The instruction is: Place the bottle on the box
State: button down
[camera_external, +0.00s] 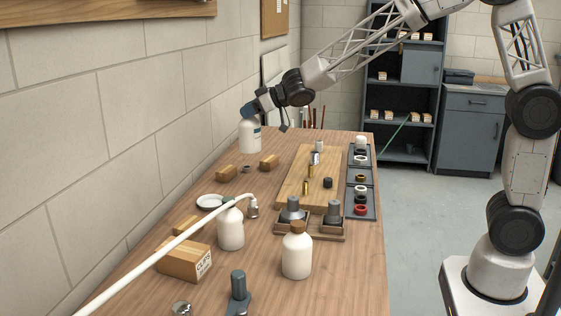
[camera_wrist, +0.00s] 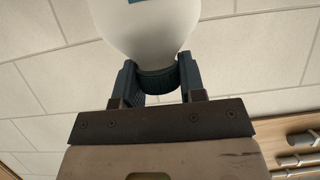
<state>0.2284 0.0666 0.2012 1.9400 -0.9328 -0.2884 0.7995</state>
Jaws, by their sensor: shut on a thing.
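My gripper (camera_external: 250,111) is shut on a white bottle (camera_external: 250,137) at the far left of the workbench, near the wall. The wrist view shows the fingers (camera_wrist: 158,82) closed around the bottle's dark blue cap, with the white body (camera_wrist: 146,32) beyond it. I cannot tell whether the bottle's base touches the bench. A cardboard box (camera_external: 184,262) with a printed label sits at the near left.
Two other white bottles stand nearer, one behind a white pipe (camera_external: 150,258) and one with a brown cap (camera_external: 297,255). A wooden board (camera_external: 296,182) with fittings and dark trays (camera_external: 361,203) fill the bench's right.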

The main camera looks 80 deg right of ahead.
jog(key=s+a+n+g+y, duration=0.1)
jog(key=s+a+n+y, duration=0.3)
jog(key=a, duration=1.5)
jog(key=s+a+n+y, duration=0.1)
jog(key=s+a, duration=0.4)
jog(key=a, duration=1.4)
jog(key=f, duration=0.5)
jog(key=shift+s+a, duration=0.2)
jog(key=shift+a, duration=0.1)
jog(key=w+a, duration=0.2)
jog(key=w, duration=0.5)
jog(key=w+a+f, duration=0.1)
jog(key=w+a, duration=0.1)
jog(key=w, duration=0.6)
jog(key=shift+w+a+f, duration=0.2)
jog(key=shift+a+f, duration=0.05)
jog(key=shift+a, duration=0.1)
jog(key=shift+f, duration=0.1)
jog(key=shift+f, duration=1.75)
